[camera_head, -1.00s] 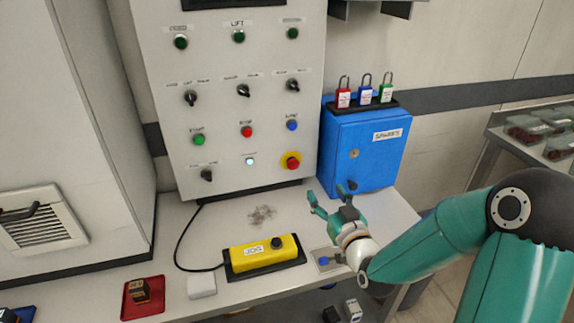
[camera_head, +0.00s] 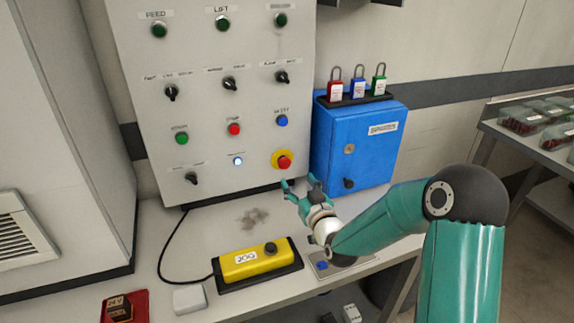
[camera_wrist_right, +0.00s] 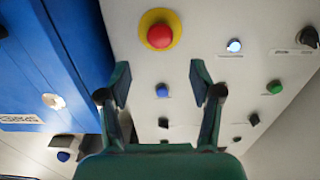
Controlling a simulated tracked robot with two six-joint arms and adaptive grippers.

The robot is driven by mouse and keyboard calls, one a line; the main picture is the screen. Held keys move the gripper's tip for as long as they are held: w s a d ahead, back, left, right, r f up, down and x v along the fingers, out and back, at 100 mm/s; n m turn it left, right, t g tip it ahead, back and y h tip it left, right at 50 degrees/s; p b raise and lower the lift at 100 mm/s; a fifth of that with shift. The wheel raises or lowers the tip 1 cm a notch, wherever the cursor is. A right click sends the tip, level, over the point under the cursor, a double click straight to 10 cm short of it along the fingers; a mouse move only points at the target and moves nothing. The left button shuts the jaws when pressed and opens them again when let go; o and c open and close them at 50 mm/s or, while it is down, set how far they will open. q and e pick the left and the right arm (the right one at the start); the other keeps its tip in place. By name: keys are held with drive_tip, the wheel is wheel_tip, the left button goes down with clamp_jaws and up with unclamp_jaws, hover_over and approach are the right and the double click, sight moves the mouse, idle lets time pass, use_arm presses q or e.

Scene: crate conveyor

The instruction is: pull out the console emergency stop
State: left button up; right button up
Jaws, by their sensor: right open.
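The console emergency stop (camera_head: 284,162) is a red mushroom button on a yellow disc, low on the right side of the grey console panel (camera_head: 205,110). It also shows in the right wrist view (camera_wrist_right: 160,36), beyond the fingertips and near the top of the picture. My right gripper (camera_head: 299,184) is open and empty, just below and slightly right of the button, apart from it. In the right wrist view its two fingers (camera_wrist_right: 158,85) are spread, with bare panel and a blue button between them. My left gripper is not in view.
A blue cabinet (camera_head: 347,145) with red, blue and green padlocks on top stands close right of the console. A yellow pendant box (camera_head: 252,262) lies on the bench below.

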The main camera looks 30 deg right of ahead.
sight(286, 164)
drive_tip(key=p+x, duration=0.1)
drive_tip(key=x, duration=0.7)
drive_tip(key=shift+w, duration=0.25)
clamp_jaws()
